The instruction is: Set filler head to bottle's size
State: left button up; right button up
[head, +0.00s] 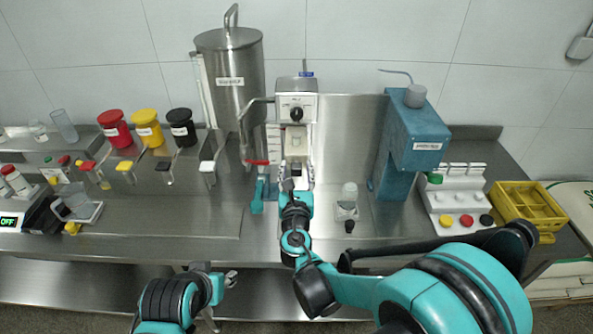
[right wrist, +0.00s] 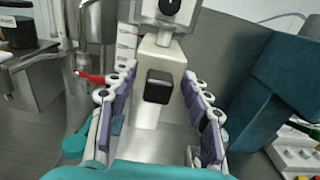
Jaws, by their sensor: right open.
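The filler (head: 297,105) stands at the back middle of the bench, with a black knob (head: 296,115) on its pale front. In the right wrist view, a black block (right wrist: 158,87) juts from the filler's white column (right wrist: 148,112), below the knob (right wrist: 170,5). My right gripper (head: 296,172) is open in front of the column. Its fingers lie left and right of the block, with gaps on both sides. A small clear bottle (head: 349,192) stands on a holder to the right. My left gripper (head: 231,279) is low at the bench's front edge; its opening is unclear.
A steel tank (head: 230,75) stands behind left, with a red-handled tap (head: 257,162) near my right gripper. A blue machine (head: 410,145) stands right. Red, yellow and black jars (head: 146,128), a white cap rack (head: 455,200) and a yellow crate (head: 530,208) line the bench.

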grip_shut()
notch_tip(320, 180, down, 6)
jog(key=b, duration=0.5)
jog(key=shift+f+b, duration=0.2)
jog(key=shift+b, duration=0.15)
grip_release()
